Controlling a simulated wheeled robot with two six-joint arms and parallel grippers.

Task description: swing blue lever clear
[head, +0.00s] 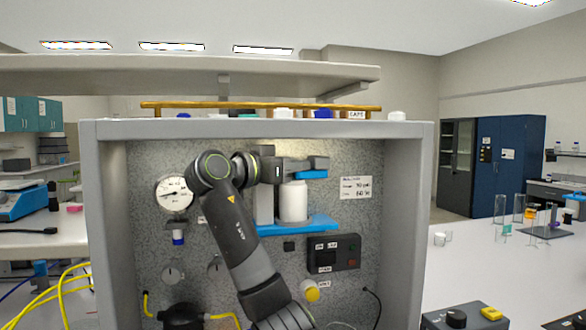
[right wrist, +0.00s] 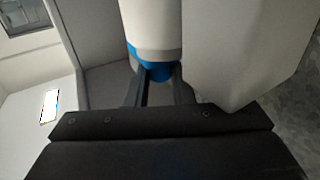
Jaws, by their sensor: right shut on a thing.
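The blue lever (head: 312,174) shows as a short blue bar just above a white cylinder (head: 293,203) on the rig's speckled back panel. My right gripper (head: 304,164) reaches in from below and lies at the lever, above the cylinder. It is shut on the blue lever. In the right wrist view a blue part (right wrist: 158,71) shows between the fingers, beside the white cylinder (right wrist: 150,28). My fingers and wrist hide part of the lever and its pivot. My left gripper is not in view.
A blue bracket (head: 312,224) sits under the cylinder. A round gauge (head: 174,194) is on the left and a black switch box (head: 333,254) below right. Grey frame walls (head: 408,220) enclose the panel on both sides. A brass rail (head: 215,105) runs above.

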